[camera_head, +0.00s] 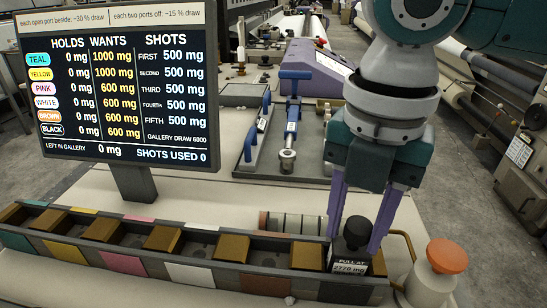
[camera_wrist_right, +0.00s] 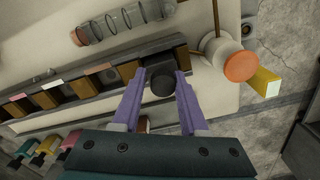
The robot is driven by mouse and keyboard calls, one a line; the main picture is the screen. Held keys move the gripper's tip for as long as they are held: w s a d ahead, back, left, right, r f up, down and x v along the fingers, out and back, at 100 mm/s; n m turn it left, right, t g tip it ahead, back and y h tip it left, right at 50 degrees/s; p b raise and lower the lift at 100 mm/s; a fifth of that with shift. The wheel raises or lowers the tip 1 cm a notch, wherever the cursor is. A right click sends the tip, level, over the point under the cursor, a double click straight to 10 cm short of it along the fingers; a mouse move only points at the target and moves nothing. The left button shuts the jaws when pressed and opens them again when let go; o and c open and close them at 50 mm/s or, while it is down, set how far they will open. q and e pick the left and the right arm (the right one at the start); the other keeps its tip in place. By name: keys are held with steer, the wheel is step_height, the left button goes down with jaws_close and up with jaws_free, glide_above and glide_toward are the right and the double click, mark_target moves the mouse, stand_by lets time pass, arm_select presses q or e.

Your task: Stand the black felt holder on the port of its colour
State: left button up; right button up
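My right gripper (camera_head: 355,240) points down with its purple fingers on either side of a black knob (camera_head: 357,233). A narrow gap shows at the left finger, so it looks open around the knob. The knob sits at the right end of the port row, above a label reading "PULL AT 2770 mg" (camera_head: 348,268). The black port panel (camera_head: 350,292) lies just below it. In the wrist view the black knob (camera_wrist_right: 162,82) also shows between the fingertips. I cannot make out a separate black felt holder. My left gripper is not in view.
The long port rail (camera_head: 190,258) has coloured panels and tan blocks. A display board (camera_head: 120,85) stands behind. In the wrist view, coloured pieces (camera_wrist_right: 46,145) lie at lower left.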

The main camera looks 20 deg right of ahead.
steer(key=shift+o, duration=1.2)
step_height(320, 180, up, 11)
steer(key=p, duration=0.2)
steer(key=s+a+f+m+t+y, duration=0.3)
steer(key=s+a+f+m+y, duration=0.15)
steer(key=a+f+m, duration=0.55)
steer(key=s+d+f+m+h, duration=0.1)
steer(key=s+d+m, duration=0.1)
steer(key=d+m, duration=0.1)
steer(key=s+d+f+m+h, duration=0.1)
steer(key=s+d+m+h, duration=0.1)
steer(key=m, duration=0.3)
steer(key=s+d+f+m+h, duration=0.1)
steer(key=s+d+m, duration=0.3)
steer(key=m, duration=0.1)
steer(key=shift+d+f+t, duration=0.1)
steer(key=shift+f+t, duration=0.2)
